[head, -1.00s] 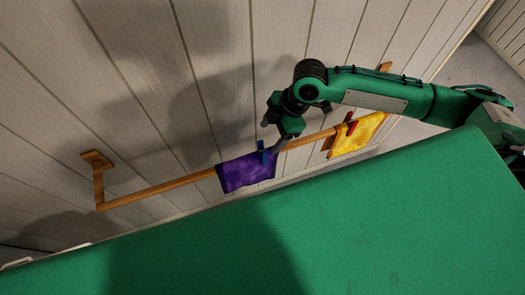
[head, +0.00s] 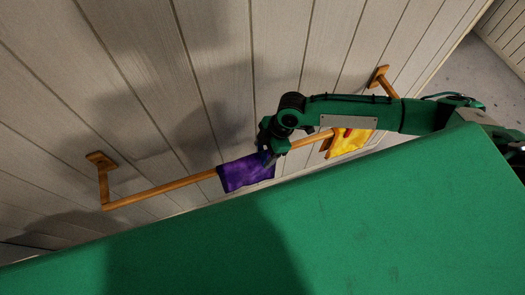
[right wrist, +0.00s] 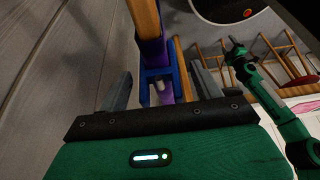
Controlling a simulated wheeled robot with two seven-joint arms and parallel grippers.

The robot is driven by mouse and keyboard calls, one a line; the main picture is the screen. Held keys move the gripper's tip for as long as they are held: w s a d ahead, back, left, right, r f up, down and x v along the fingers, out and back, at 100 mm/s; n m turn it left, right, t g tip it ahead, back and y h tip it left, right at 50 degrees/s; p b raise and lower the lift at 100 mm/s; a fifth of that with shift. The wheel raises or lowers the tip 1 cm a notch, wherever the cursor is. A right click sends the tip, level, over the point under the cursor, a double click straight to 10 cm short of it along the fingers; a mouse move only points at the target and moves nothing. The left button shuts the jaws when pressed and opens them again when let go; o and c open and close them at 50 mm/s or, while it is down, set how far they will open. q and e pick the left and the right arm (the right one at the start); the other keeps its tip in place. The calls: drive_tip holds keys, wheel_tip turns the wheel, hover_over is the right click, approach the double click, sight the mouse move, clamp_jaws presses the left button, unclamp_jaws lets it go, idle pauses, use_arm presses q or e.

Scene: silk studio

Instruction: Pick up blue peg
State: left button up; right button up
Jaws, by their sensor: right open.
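The blue peg (right wrist: 157,82) clips the purple cloth (head: 246,173) to the wooden rail (head: 160,190). In the head view the peg is almost hidden behind my right gripper (head: 268,156), which is at the cloth's upper right corner. In the right wrist view my right gripper (right wrist: 163,88) is open, its two grey fingers on either side of the peg, with gaps visible on both sides. A green arm, apparently my left one, shows at the right of that view; its small gripper end (right wrist: 235,46) is too small to read.
A yellow cloth (head: 349,144) hangs farther right on the rail, under my right forearm, with a red peg (head: 348,132) partly hidden. The rail is fixed to the plank wall (head: 120,60) by wooden brackets. A large green surface (head: 330,230) fills the foreground.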

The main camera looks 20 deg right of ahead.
sight(260, 155)
drive_tip(key=shift+p+x, duration=0.5)
drive_tip(key=shift+x, duration=1.25)
drive_tip(key=c, duration=1)
drive_tip(key=shift+r, duration=0.1)
drive_tip(key=shift+c, duration=0.2)
